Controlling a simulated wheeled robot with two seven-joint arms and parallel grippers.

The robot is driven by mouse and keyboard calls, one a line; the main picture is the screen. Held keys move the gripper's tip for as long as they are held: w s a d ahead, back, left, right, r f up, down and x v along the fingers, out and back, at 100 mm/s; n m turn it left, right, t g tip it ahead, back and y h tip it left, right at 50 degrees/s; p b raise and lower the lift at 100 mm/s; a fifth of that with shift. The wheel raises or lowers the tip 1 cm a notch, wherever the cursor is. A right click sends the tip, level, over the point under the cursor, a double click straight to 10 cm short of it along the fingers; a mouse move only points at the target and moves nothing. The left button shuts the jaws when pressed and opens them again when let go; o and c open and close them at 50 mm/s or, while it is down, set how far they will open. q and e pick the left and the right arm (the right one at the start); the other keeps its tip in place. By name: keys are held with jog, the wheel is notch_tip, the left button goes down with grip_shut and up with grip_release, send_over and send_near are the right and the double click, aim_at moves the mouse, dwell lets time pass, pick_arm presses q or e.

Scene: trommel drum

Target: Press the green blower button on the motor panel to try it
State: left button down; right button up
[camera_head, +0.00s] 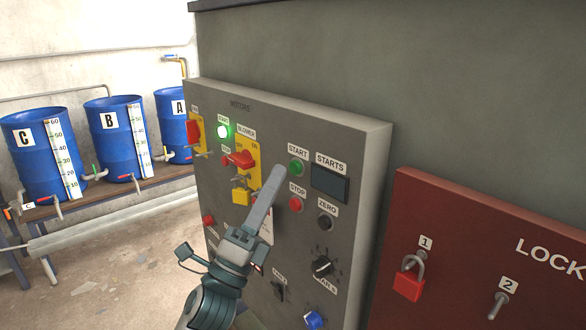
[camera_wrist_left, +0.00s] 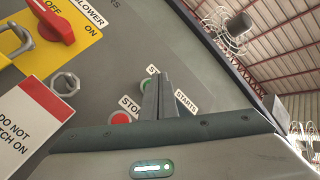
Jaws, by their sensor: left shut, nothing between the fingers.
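The grey motor panel (camera_head: 350,150) carries a green START button (camera_head: 296,167) beside a dark STARTS display (camera_head: 329,183), with a red STOP button (camera_head: 296,204) below. Another START light (camera_head: 222,131) at upper left glows green. The red BLOWER switch (camera_head: 241,159) sits on a yellow plate. My left gripper (camera_head: 279,172) is shut and empty, its tips just left of the unlit green START button. In the left wrist view, the shut fingers (camera_wrist_left: 159,82) partly cover that green button (camera_wrist_left: 147,85); I cannot tell whether they touch it. My right gripper is not in view.
A white and red DO NOT SWITCH ON tag (camera_wrist_left: 25,125) hangs left of the fingers. A black knob (camera_head: 322,266) and blue knob (camera_head: 314,319) stick out lower down. A dark red lock board (camera_head: 470,235) with a padlock (camera_head: 409,282) stands right. Blue drums (camera_head: 108,150) stand far left.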

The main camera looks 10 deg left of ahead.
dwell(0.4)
pick_arm(q)
jog(key=shift+w+d, duration=0.25)
jog(key=shift+w, duration=0.05)
jog(key=shift+w+d, duration=0.25)
jog(key=shift+w, duration=0.1)
dwell(0.9)
jog(key=shift+s+a, duration=0.5)
jog(key=shift+s, duration=0.2)
dwell(0.4)
jog(key=s+a, duration=0.1)
jog(key=s, duration=0.1)
jog(key=s+a, duration=0.2)
jog(key=shift+p, duration=0.3)
dwell(0.7)
